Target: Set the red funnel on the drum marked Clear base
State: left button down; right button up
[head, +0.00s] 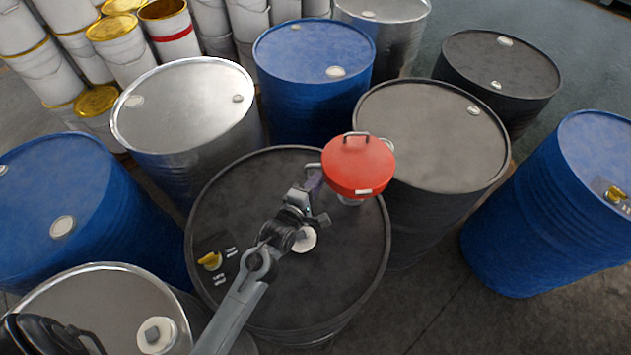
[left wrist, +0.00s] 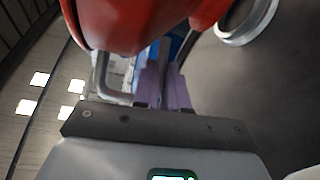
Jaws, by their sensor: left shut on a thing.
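The red funnel (head: 357,168) has a round red lid with a dark handle on top. It is held over the right part of a dark drum (head: 235,200), near the neighbouring grey-topped drum (head: 430,130). My left gripper (head: 315,179) is shut on the funnel's side handle, left of its body. In the left wrist view the funnel's red underside (left wrist: 150,22) fills the top, and the purple fingers (left wrist: 165,88) close below it. Under the lid, a pale part shows; its lower end is hidden. I cannot read which drum is marked Clear base. My right gripper is not in view.
Blue drums (head: 315,50) and silver drums (head: 190,100) stand close around. White pails (head: 125,55) stack at back left. Open floor lies at lower right.

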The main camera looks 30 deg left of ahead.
pick_arm(q)
jog(key=shift+r, duration=0.1)
dwell(0.6)
jog(key=shift+f, duration=0.8)
jog(key=shift+f, duration=0.35)
dwell(0.7)
jog(key=shift+f+b, duration=0.45)
jog(key=shift+f, duration=0.25)
jog(key=c, duration=1.1)
grip_release()
